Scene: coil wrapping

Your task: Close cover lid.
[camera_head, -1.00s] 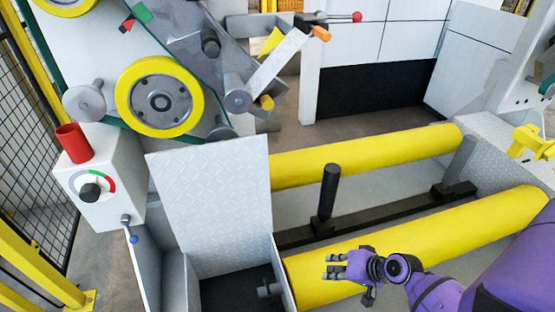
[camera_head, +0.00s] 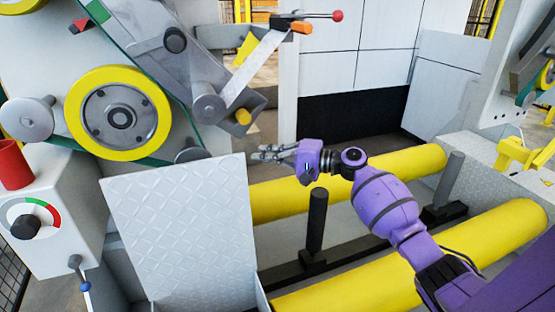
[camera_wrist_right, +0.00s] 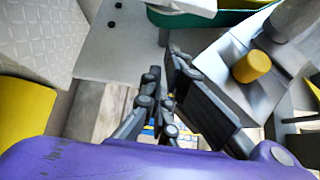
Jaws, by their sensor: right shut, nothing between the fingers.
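The cover lid (camera_head: 180,232) is a light grey diamond-plate panel. It stands open, nearly upright, at the lower left of the head view. Its plate also fills the upper left of the right wrist view (camera_wrist_right: 38,38). My right gripper (camera_head: 256,153) is at the lid's upper right corner, with its fingers pointing left. The fingers (camera_wrist_right: 166,68) are shut and empty in the wrist view. A gap shows between them and the lid there. My left gripper is not in view.
Two yellow rollers (camera_head: 425,250) run behind and below my right arm. A black post (camera_head: 316,220) stands between them. A yellow-rimmed wheel (camera_head: 78,112) and grey machine arm are above the lid. A control box (camera_head: 55,235) stands left of it.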

